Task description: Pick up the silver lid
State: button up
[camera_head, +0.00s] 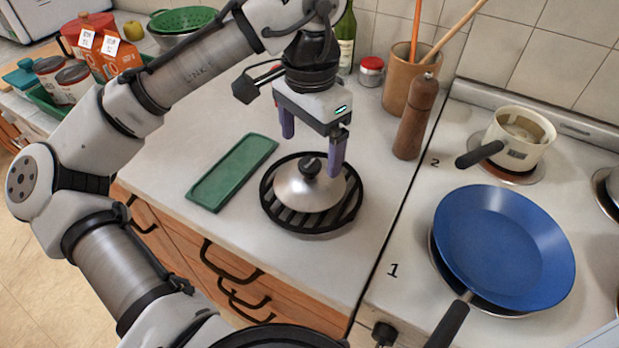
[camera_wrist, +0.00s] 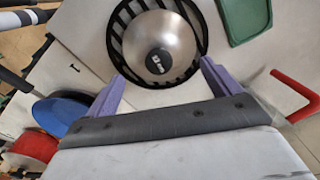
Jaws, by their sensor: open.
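The silver lid (camera_head: 296,190) is a dome with a black knob (camera_head: 311,166). It sits on a round black slatted trivet (camera_head: 266,205) on the counter. In the wrist view the lid (camera_wrist: 160,25) and its knob (camera_wrist: 158,62) lie ahead of the fingers, roughly midway between them. My gripper (camera_head: 312,150) is open and empty, pointing down just above the lid. One purple finger shows at each side of the knob in the head view. In the wrist view my gripper (camera_wrist: 162,85) also has its two purple fingers spread apart. I cannot tell the exact gap to the knob.
A green tray (camera_head: 232,172) lies left of the trivet. A pepper mill (camera_head: 415,118) and utensil crock (camera_head: 400,82) stand behind right. A blue pan (camera_head: 505,245) and cream pot (camera_head: 520,140) are on the stove. Counter in front of the trivet is clear.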

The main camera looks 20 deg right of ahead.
aim_at(311, 163)
notch_tip(311, 163, down, 5)
jog(key=shift+d+f+p, duration=0.1)
jog(key=shift+d+p, duration=0.05)
jog(key=shift+p, duration=0.15)
jog(key=shift+s, duration=0.15)
jog(key=c, duration=1.4)
